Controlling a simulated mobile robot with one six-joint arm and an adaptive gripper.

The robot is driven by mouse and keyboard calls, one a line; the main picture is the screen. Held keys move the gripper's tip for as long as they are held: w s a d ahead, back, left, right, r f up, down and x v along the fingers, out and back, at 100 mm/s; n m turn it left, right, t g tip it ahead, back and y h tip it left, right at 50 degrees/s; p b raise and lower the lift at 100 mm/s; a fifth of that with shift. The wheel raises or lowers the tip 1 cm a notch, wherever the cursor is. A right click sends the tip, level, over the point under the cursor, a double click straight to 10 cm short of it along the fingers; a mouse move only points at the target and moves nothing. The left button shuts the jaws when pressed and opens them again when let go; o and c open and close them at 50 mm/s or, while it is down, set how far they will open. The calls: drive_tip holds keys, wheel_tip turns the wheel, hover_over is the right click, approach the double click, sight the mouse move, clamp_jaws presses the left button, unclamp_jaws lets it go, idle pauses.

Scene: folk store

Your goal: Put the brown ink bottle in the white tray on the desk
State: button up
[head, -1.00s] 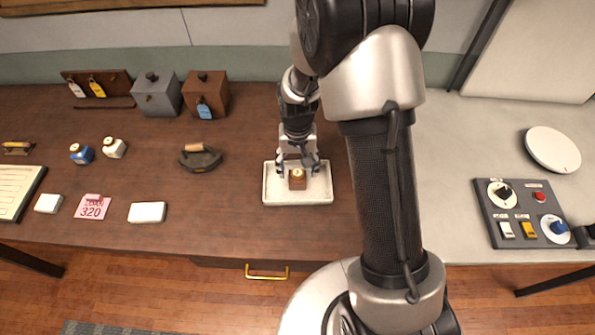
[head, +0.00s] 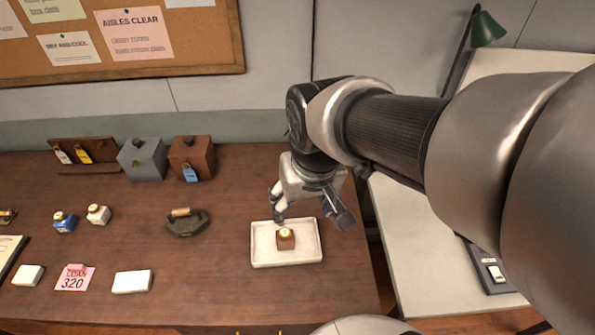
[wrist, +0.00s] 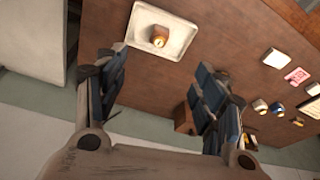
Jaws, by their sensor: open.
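The brown ink bottle (head: 285,240), a small square bottle with a pale round cap, stands upright inside the white tray (head: 258,258) on the brown desk. In the wrist view the bottle (wrist: 159,38) and the tray (wrist: 142,17) show beyond my fingers. My gripper (head: 310,214) is above the tray's back edge, apart from the bottle. In the wrist view my gripper (wrist: 160,92) has its fingers wide apart with nothing between them.
Left of the tray are a small iron (head: 187,222), a white bottle (head: 98,214), a blue bottle (head: 64,221) and a white block (head: 132,281). A grey box (head: 143,159) and a brown box (head: 191,157) stand at the back. A light table (head: 420,235) lies to the right.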

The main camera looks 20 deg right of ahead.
drive_tip(key=s+r+n+t, duration=0.1)
drive_tip(key=s+r, duration=0.2)
drive_tip(key=s, duration=0.6)
drive_tip(key=shift+s+t, duration=0.3)
drive_tip(key=shift+s, duration=0.05)
wheel_tip(320, 180, down, 3)
drive_tip(key=b, duration=0.3)
